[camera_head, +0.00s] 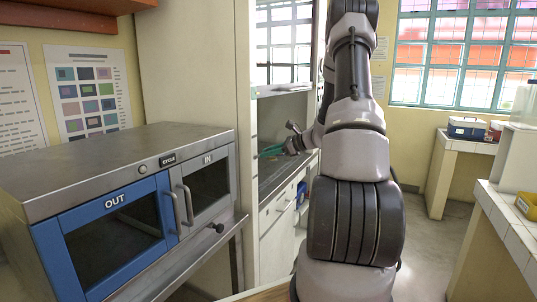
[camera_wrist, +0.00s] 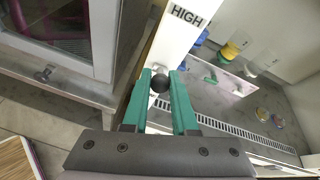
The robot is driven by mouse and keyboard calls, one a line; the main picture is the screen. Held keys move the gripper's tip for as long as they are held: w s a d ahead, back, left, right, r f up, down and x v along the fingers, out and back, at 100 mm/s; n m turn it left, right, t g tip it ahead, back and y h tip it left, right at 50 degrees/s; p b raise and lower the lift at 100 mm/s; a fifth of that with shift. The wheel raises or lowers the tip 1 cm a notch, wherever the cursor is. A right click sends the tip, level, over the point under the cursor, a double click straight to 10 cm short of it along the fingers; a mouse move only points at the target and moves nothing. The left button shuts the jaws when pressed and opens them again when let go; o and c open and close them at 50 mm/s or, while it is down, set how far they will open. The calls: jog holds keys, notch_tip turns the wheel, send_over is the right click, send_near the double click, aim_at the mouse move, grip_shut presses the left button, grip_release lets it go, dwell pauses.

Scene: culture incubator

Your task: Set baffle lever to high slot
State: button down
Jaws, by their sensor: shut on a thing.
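My gripper (camera_wrist: 161,76) has teal fingers closed on a black ball knob (camera_wrist: 160,84), which I take as the end of the baffle lever. The knob sits between the fingertips, in front of a white upright panel. A HIGH label (camera_wrist: 189,16) is on that panel, above and right of the knob. The lever's shaft and slots are hidden or too small to make out. In the head view my gripper (camera_head: 271,151) reaches into the hood opening at the centre, and the knob cannot be made out there.
A steel pass-through box (camera_head: 120,165) with a blue OUT door (camera_head: 110,202) and an IN door (camera_head: 212,160) stands at left. In the wrist view, coloured containers (camera_wrist: 232,50) stand beyond the panel, by a slotted grille (camera_wrist: 240,133). Open floor (camera_head: 430,240) lies at right.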

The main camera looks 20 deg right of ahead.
jog(key=c, duration=0.7)
grip_release()
jog(key=v, duration=1.1)
jog(key=s+a+r+n+g+h, duration=0.1)
jog(key=s+a+r+n+g, duration=0.1)
jog(key=s+a+r+n, duration=0.3)
jog(key=s+a+r+n+g, duration=0.2)
jog(key=a, duration=0.5)
jog(key=s+a+r+n+g+h, duration=0.1)
jog(key=s+a+r+n+g, duration=0.1)
jog(key=s+a+r+n, duration=0.3)
jog(key=s+a+r+n+t+h, duration=0.1)
jog(key=s+a+r+n+h, duration=0.1)
jog(key=s, duration=0.5)
jog(key=s+a+r+n+t+h, duration=0.2)
jog(key=s+a+r+n+h, duration=0.1)
jog(key=s+n, duration=0.3)
jog(key=shift+s+a+r, duration=0.3)
jog(key=shift+s+a, duration=0.3)
jog(key=shift+a, duration=0.25)
